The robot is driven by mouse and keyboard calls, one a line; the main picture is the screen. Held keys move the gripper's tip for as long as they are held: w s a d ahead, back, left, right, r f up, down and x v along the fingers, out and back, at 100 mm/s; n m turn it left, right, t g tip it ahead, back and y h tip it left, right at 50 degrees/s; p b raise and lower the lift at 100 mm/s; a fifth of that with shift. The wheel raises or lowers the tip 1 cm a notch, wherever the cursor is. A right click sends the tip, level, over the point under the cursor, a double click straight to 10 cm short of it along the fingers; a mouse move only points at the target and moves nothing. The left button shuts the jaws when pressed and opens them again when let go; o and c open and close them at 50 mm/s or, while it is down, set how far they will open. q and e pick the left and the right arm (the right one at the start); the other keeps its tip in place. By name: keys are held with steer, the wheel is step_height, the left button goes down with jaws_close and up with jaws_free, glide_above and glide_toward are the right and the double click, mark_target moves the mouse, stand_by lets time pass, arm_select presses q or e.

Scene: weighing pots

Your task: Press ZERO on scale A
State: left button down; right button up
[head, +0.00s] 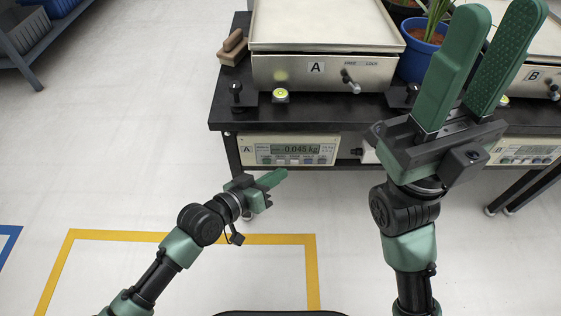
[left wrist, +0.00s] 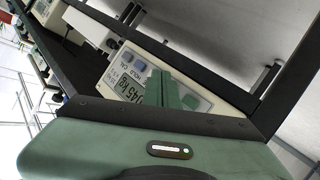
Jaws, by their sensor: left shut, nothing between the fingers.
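Scale A has an empty pale platform (head: 325,22) on the bench, with a label A on its front. Its control panel (head: 250,153) hangs below the bench edge, and its display (head: 297,149) reads 0.045 kg. A row of small buttons (head: 294,161) runs under the display; their words are too small to read here. My left gripper (head: 284,174) is shut and empty, just below and in front of the panel. In the left wrist view its fingers (left wrist: 174,90) cover part of the panel (left wrist: 150,56), including some buttons. My right gripper (head: 500,10) is open and empty, raised at the right.
A blue pot with a plant (head: 418,58) stands right of scale A. Scale B's panel (head: 525,152) is at the far right.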

arm_select(q)
steer(key=shift+w, duration=0.1)
stand_by(0.7)
steer(key=shift+w, duration=0.3)
stand_by(0.3)
